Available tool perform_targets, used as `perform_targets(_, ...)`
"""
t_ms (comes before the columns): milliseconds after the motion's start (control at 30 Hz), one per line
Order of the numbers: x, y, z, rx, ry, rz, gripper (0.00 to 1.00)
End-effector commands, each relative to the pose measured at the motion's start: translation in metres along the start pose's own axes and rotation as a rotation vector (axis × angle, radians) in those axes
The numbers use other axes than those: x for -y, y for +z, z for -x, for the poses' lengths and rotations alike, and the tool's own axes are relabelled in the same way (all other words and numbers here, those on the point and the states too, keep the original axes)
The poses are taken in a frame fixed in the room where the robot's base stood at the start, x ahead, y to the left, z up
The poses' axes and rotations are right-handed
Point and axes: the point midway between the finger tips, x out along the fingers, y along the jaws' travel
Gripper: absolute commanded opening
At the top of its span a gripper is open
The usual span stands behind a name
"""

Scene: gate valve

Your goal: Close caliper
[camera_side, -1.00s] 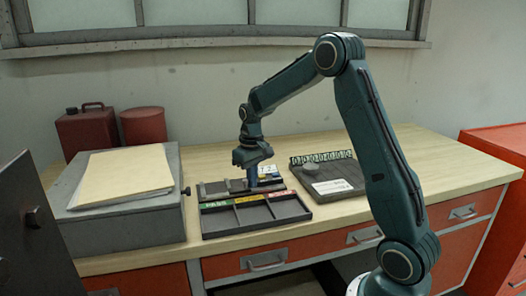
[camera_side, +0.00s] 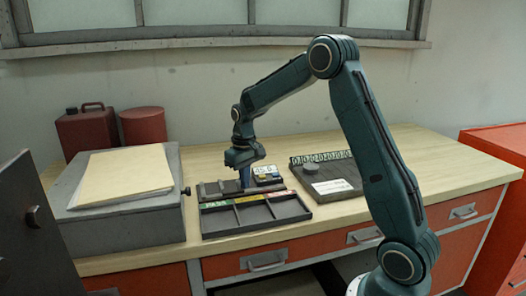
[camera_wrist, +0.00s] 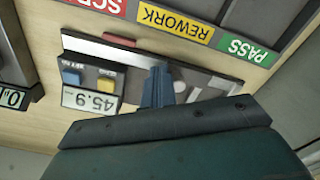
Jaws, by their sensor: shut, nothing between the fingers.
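The caliper lies on the bench behind the sorting tray. Its display housing (camera_side: 268,174) has a yellow and a blue button. In the wrist view the caliper's display (camera_wrist: 90,101) reads 45.9, and its pale beam (camera_wrist: 110,52) runs along a dark strip. Jaw-like grey parts (camera_wrist: 215,92) show at the right end of the beam, partly hidden by my gripper body. My gripper (camera_side: 244,183) points down at the beam, left of the display housing. In the wrist view my gripper's fingers (camera_wrist: 157,88) are shut and empty, right of the display. Whether they touch the caliper is unclear.
The dark sorting tray (camera_side: 257,222) with PASS, REWORK and SCRAP labels lies in front of the caliper. A dark board (camera_side: 330,187) with a round grey piece lies to the right. A grey box (camera_side: 130,215) with folders stands left. Bare bench shows behind.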

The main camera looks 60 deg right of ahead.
Motion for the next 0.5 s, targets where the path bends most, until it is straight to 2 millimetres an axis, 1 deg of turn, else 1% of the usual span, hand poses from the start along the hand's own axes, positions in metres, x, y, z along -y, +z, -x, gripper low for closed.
perform_targets(500,0.01,-0.0051,-0.0004,0.002,-0.001,0.001,0.0)
